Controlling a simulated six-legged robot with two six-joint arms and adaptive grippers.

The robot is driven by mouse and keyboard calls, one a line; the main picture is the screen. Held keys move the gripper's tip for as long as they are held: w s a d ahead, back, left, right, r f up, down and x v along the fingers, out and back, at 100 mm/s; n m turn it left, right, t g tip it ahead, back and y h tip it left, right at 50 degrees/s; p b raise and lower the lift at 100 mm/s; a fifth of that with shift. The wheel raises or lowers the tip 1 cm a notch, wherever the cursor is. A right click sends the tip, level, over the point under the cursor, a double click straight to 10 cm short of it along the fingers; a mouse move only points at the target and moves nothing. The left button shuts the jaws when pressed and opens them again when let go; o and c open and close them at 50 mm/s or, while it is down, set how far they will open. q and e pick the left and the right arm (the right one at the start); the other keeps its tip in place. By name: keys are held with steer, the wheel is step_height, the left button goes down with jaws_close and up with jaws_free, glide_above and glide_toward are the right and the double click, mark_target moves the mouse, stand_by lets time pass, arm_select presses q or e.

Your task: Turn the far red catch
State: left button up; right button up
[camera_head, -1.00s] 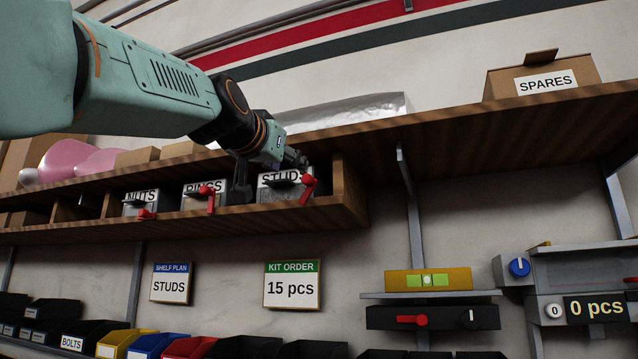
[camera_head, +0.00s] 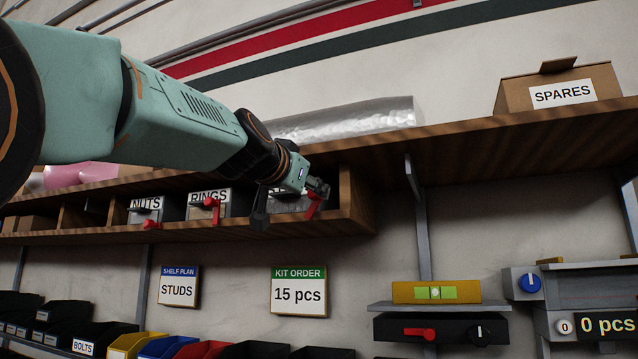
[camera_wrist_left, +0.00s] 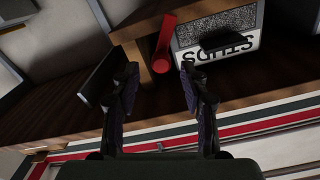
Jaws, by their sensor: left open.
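The far red catch (camera_head: 313,208) is at the right side of the STUDS bin (camera_head: 290,203), in the last bay at the right end of the shelf. In the head view it slants down to the left. My left gripper (camera_head: 291,201) is open in front of this bay, one finger partly covering the catch and the bin label. In the left wrist view the catch (camera_wrist_left: 164,46) stands ahead, between the lines of the open fingers (camera_wrist_left: 158,73). The STUDS bin (camera_wrist_left: 218,42) is right of it. I cannot tell whether a finger touches the catch. My right gripper is out of view.
The RINGS bin (camera_head: 209,197) and NUTS bin (camera_head: 146,208), with their own red catches, stand left. The wooden shelf (camera_head: 470,150) runs above, its end post (camera_head: 356,200) close to the catch. Signs (camera_head: 298,291) hang below.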

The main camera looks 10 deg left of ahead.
mark_target(315, 200)
arm_select(q)
steer(key=w, duration=0.2)
steer(key=w+p, duration=0.1)
steer(key=w, duration=0.1)
steer(key=shift+w+d+f, duration=0.1)
steer(key=shift+d+f, duration=0.05)
steer(key=shift+d, duration=0.05)
steer(key=shift+s+d+r, duration=0.1)
steer(key=shift+s+r, duration=0.1)
steer(key=shift+s, duration=0.25)
steer(key=shift+w+f, duration=0.25)
steer(key=shift+w, duration=0.25)
steer(key=c, duration=0.6)
jaws_close()
